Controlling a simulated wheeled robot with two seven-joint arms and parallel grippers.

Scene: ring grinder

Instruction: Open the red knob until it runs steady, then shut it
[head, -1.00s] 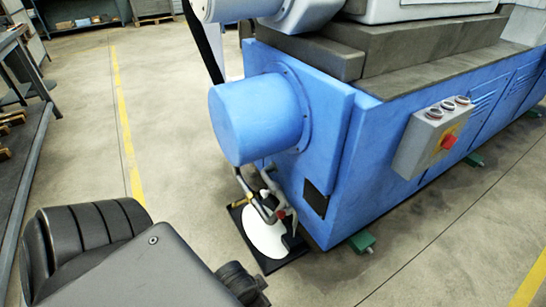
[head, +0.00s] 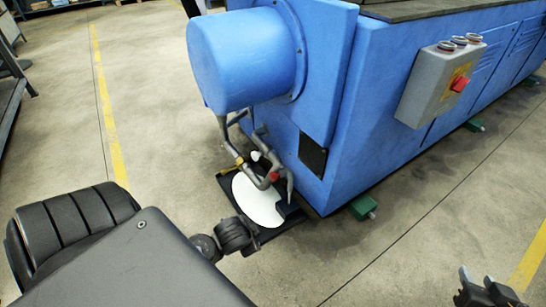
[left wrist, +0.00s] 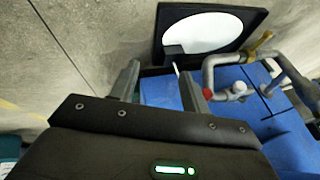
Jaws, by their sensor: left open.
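The red knob (head: 275,177) is a small red end on a bent grey pipe (head: 240,165) below the machine's blue cylinder. In the left wrist view the red knob (left wrist: 208,94) shows just right of my left gripper (left wrist: 160,82). That gripper's fingers are apart with nothing held between them, and its right finger is close to the knob in the picture; contact cannot be told. In the head view the left fingers cannot be made out. My right gripper (head: 488,288) is at the bottom right, cut by the edge, far from the knob; its opening is unclear.
A white disc (head: 255,203) lies on a black square tray (head: 272,236) under the pipe. The blue machine (head: 400,150) stands behind, with green feet (head: 363,207) and a grey control box (head: 425,85) bearing another red button (head: 460,84). The floor at front right is clear.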

